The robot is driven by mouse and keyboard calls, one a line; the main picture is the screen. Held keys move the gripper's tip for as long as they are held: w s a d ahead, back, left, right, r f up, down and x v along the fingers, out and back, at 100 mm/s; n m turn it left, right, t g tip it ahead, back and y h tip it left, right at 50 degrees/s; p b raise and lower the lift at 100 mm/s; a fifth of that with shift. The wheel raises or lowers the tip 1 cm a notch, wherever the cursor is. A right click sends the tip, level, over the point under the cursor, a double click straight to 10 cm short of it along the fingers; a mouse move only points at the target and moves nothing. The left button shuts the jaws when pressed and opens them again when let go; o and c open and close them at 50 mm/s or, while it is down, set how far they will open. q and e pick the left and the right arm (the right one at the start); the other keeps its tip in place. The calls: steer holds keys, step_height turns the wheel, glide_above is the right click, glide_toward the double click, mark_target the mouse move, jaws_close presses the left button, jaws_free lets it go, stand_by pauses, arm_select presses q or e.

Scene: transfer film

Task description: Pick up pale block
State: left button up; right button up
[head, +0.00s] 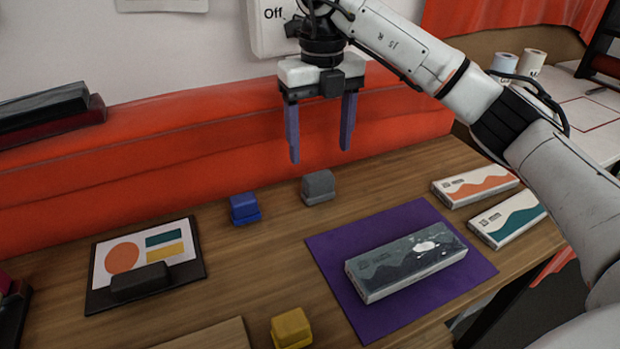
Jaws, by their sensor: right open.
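A grey block (318,186), the palest neutral block I see, sits on the wooden table near the orange backing. A blue block (243,208) sits to its left, and a yellow block (291,327) is at the front edge of the picture. No block here is clearly pale. My right gripper (320,154) points down with its two purple fingers apart and empty. In the picture its fingertips are just above the grey block, not touching it. My left gripper is not in view.
A purple mat (400,318) holds a dark grey box (405,262). An orange-patterned box (475,186) and a teal-patterned box (507,217) lie at the right. A dark board with coloured shapes (187,271) lies left. Bare wood surrounds the blue block.

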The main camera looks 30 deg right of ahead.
mark_target(318, 176)
steer(key=f, duration=0.3)
steer(key=shift+s+f, duration=0.15)
steer(key=shift+s, duration=0.05)
steer(key=shift+w+f, duration=0.2)
steer(key=shift+f, duration=1.15)
steer(key=shift+w+f, duration=0.15)
steer(key=shift+f, duration=1.2)
steer(key=c, duration=1.1)
step_height(318, 176, up, 10)
steer(key=shift+r+p, duration=0.1)
steer(key=shift+p, duration=0.3)
steer(key=shift+c, duration=0.2)
steer(key=o, duration=0.5)
steer(key=c, duration=0.4)
